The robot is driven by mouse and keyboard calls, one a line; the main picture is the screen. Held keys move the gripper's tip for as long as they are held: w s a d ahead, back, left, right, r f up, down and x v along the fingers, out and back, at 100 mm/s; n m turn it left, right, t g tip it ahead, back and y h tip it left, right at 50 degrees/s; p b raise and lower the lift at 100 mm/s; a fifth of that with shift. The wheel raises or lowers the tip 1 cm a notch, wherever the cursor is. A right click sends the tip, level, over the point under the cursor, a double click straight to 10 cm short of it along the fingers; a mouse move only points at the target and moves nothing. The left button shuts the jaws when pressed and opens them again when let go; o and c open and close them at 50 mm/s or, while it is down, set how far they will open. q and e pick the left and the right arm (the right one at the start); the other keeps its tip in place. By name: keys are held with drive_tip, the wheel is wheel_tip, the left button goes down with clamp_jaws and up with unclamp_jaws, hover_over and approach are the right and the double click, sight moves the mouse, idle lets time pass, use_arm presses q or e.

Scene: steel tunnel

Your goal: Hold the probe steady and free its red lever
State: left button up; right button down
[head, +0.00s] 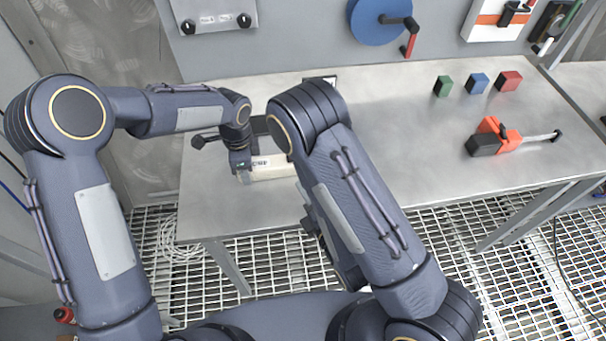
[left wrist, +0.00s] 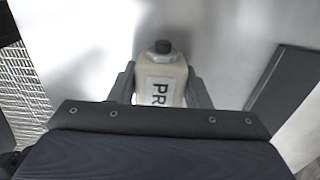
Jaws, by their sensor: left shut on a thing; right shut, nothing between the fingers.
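The probe (head: 272,167) is a cream, bottle-like body with a printed label, lying on the steel table near its front left part. In the left wrist view the probe (left wrist: 163,88) has a dark cap and a label reading "PR". My left gripper (head: 243,168) is shut on the probe; its two fingers (left wrist: 161,90) flank the body in the left wrist view. My right arm crosses in front of the probe's right end in the head view and hides it. I see no red lever on the probe's visible part.
Green (head: 443,86), blue (head: 477,83) and red (head: 508,82) blocks stand at the table's back right, with an orange and black tool (head: 497,137) before them. A blue wheel (head: 380,20) with a red-handled crank is on the wall. The table's (head: 400,130) middle is clear.

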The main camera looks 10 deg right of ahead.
use_arm(q)
drive_tip(key=o, duration=1.2)
drive_tip(key=shift+c, duration=0.2)
